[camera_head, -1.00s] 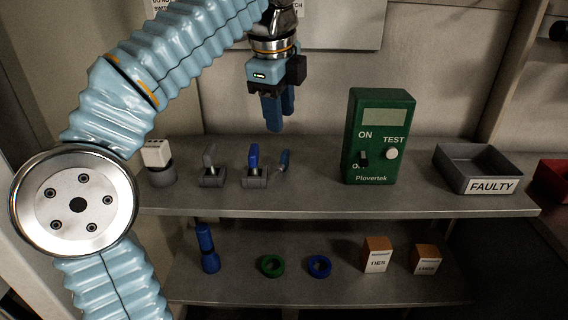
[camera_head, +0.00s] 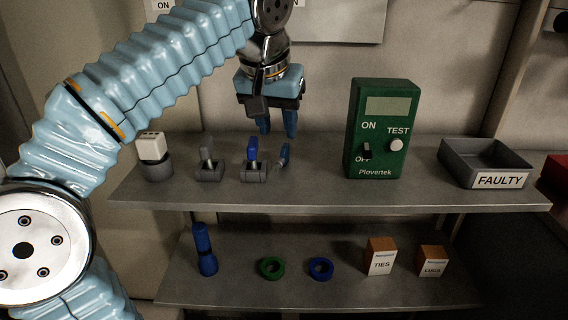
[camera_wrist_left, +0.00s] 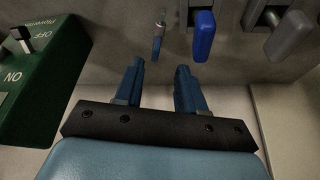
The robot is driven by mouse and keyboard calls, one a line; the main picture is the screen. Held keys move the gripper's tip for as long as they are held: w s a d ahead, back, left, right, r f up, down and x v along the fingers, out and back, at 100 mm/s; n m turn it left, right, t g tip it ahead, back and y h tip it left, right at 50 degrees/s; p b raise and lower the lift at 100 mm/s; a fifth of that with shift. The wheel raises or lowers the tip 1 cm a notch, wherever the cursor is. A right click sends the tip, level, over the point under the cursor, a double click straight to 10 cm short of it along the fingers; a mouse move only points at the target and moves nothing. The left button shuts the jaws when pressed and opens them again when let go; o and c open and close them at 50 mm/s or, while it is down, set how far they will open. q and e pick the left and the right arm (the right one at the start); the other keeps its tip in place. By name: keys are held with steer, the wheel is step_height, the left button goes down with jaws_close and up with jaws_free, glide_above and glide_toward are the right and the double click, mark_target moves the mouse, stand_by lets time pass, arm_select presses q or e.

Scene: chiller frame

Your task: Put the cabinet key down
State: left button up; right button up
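My left gripper (camera_head: 278,124) is above the upper shelf, pointing down. In the left wrist view its two blue fingers (camera_wrist_left: 159,85) are apart with nothing between them. A small blue-handled tool with a thin metal part (camera_head: 284,155) is on the shelf just below the fingers. It also shows in the left wrist view (camera_wrist_left: 158,38), beyond the fingertips and apart from them. It may be the cabinet key, but it is too small to be sure. My right gripper is not in view.
A blue-handled switch (camera_head: 252,156) and a grey-handled switch (camera_head: 208,160) stand to the left. A green tester (camera_head: 382,128) and a grey FAULTY bin (camera_head: 484,163) stand to the right. The shelf front (camera_head: 320,194) is clear. The lower shelf holds tape rolls, boxes and a blue torch.

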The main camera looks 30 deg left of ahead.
mark_target(285, 146)
arm_select(q)
steer(key=x, duration=0.2)
steer(key=b+x, duration=0.1)
steer(key=x, duration=0.4)
steer(key=shift+d, duration=0.3)
jaws_close()
